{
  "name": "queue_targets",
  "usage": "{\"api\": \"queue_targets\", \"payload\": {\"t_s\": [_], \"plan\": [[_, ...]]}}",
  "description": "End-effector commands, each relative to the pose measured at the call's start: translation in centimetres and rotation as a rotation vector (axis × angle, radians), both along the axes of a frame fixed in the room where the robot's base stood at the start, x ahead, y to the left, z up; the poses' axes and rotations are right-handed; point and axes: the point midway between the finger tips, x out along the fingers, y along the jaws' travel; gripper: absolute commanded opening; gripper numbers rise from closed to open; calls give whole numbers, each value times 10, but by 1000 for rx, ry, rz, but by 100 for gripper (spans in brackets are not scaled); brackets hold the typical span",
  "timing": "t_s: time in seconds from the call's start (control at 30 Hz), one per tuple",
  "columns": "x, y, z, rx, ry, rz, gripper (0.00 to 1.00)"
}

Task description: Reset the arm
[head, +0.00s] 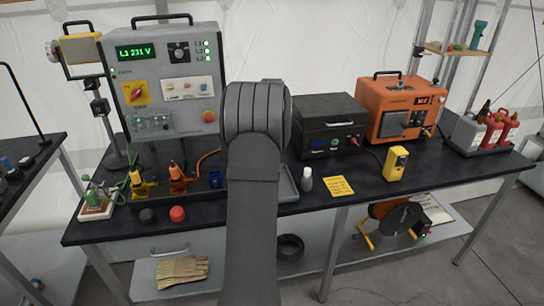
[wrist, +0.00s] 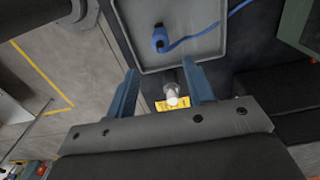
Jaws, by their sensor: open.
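My gripper shows in the wrist view (wrist: 163,84), with its two blue fingers apart and open. A small white bottle (wrist: 172,95) appears in the gap between them; I see no finger touching it. A grey tray (wrist: 182,66) lies ahead of the fingertips, with a blue plug (wrist: 160,38) and blue cable in it. In the head view my arm rises through the middle and hides the gripper and most of the tray (head: 288,185). The white bottle (head: 307,181) stands upright to the right of the tray.
A grey control panel (head: 163,95) stands left of my arm on the black table (head: 420,175). A black box (head: 330,125), an orange unit (head: 400,110) and a yellow meter (head: 397,163) stand to the right. A yellow note (head: 338,187) lies by the bottle. Colored connectors (head: 178,182) stand front left.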

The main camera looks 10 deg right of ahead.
Motion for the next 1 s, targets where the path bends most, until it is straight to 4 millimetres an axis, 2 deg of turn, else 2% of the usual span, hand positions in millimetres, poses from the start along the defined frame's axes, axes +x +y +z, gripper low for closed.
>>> {"api": "queue_targets", "payload": {"t_s": [0.27, 0.43, 1.0], "plan": [[0, 0, -1, 0, 1, 0, 48], [0, 0, -15, 1, 3, 0, 48], [-1, 0, -125, 1, 4, 0, 48]]}}
